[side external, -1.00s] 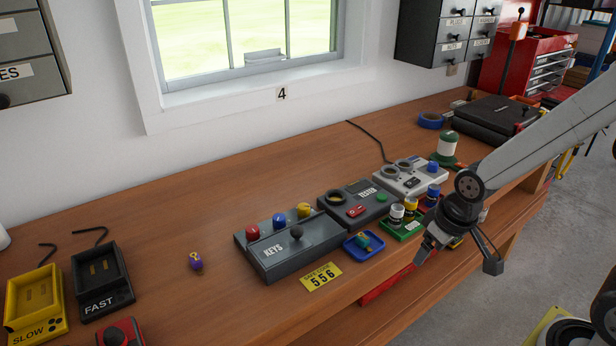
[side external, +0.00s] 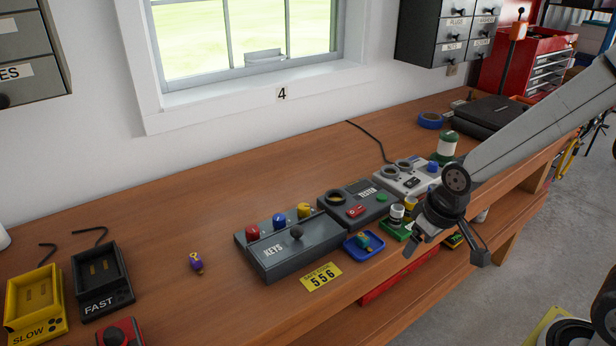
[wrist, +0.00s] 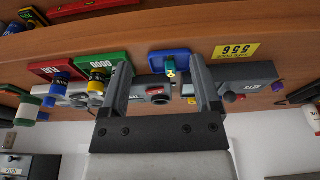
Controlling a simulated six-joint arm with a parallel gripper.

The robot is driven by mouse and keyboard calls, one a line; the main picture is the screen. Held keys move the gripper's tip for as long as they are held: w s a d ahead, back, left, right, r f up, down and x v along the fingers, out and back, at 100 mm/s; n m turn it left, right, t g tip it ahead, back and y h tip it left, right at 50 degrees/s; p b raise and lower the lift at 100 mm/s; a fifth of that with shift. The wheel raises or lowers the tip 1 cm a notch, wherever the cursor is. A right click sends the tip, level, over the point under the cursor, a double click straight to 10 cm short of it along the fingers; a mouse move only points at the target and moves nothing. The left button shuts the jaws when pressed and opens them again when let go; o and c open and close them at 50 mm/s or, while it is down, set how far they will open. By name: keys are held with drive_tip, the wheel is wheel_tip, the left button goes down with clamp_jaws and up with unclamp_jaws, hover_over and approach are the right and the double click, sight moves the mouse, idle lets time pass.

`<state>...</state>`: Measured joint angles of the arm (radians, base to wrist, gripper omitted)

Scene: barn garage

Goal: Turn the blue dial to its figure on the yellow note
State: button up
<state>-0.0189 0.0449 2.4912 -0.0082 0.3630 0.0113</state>
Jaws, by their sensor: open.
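The blue dial (side external: 278,219) stands between a red dial (side external: 252,232) and a yellow dial (side external: 304,210) along the back of the grey KEYS box (side external: 268,263). Its setting is too small to read. The yellow note (side external: 321,277) lies flat in front of the box and reads SAFE CODE 556; it also shows upside down in the wrist view (wrist: 236,51). My gripper (side external: 443,251) is open and empty, to the right of the KEYS box, over the bench's front edge near the paint jars. In the wrist view, my fingers (wrist: 160,66) are apart; I cannot make out the blue dial there.
The TESTER box (side external: 344,202) and a light grey box (side external: 408,180) stand right of the KEYS box. A green tray (side external: 391,234) with jars is beside my gripper.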

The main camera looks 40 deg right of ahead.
drive_tip(key=w+a+r+n, duration=0.1)
drive_tip(key=w+a, duration=0.2)
drive_tip(key=w, duration=0.4)
drive_tip(key=w+a, duration=0.3)
drive_tip(key=w, duration=0.4)
drive_tip(key=n+t, duration=0.1)
drive_tip(key=t, duration=0.1)
approach(279, 218)
drive_tip(key=f, duration=0.1)
drive_tip(key=shift+w+d+f, duration=0.2)
drive_tip(key=shift+w, duration=0.3)
drive_tip(key=shift+f, duration=0.15)
drive_tip(key=shift+x, duration=3.75)
drive_tip(key=shift+a, duration=0.15)
drive_tip(key=shift+c, duration=0.3)
clamp_jaws()
